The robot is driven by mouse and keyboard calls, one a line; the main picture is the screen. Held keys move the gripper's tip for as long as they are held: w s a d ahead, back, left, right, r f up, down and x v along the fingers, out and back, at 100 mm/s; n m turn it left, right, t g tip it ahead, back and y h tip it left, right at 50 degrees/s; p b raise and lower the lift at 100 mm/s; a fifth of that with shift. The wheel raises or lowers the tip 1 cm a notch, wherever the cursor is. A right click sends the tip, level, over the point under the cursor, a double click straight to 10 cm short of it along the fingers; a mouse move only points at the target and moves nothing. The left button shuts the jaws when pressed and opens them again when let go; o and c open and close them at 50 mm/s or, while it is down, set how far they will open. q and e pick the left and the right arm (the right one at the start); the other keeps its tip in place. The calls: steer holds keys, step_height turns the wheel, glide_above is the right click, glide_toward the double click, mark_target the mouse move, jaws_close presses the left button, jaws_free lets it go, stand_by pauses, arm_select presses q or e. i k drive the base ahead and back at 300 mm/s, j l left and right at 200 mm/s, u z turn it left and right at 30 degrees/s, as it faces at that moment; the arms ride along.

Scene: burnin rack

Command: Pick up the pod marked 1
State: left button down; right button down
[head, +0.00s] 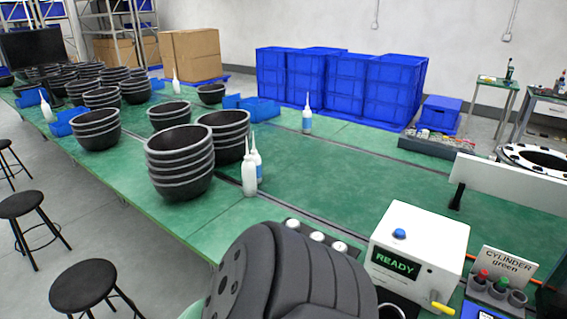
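No pod with a readable mark 1 shows in the head view. Several white round-topped pieces (317,237) sit in a row in a dark holder in front of the white box, partly hidden by a dark link of my arm. I cannot tell whether they are pods, and no numbers are legible on them. A grey holder (497,291) at the lower right carries small cylinders with red, green and grey tops, below a sign reading "CYLINDER green". Neither of my grippers is in view.
A white box (418,240) with a READY display and blue button stands right of my arm. Stacked black bowls (181,165) and white bottles (249,175) stand on the green table (350,180). Its middle right is clear. A white panel (510,185) stands at the right.

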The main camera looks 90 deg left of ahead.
mark_target(293, 224)
steer(key=u, duration=2.65)
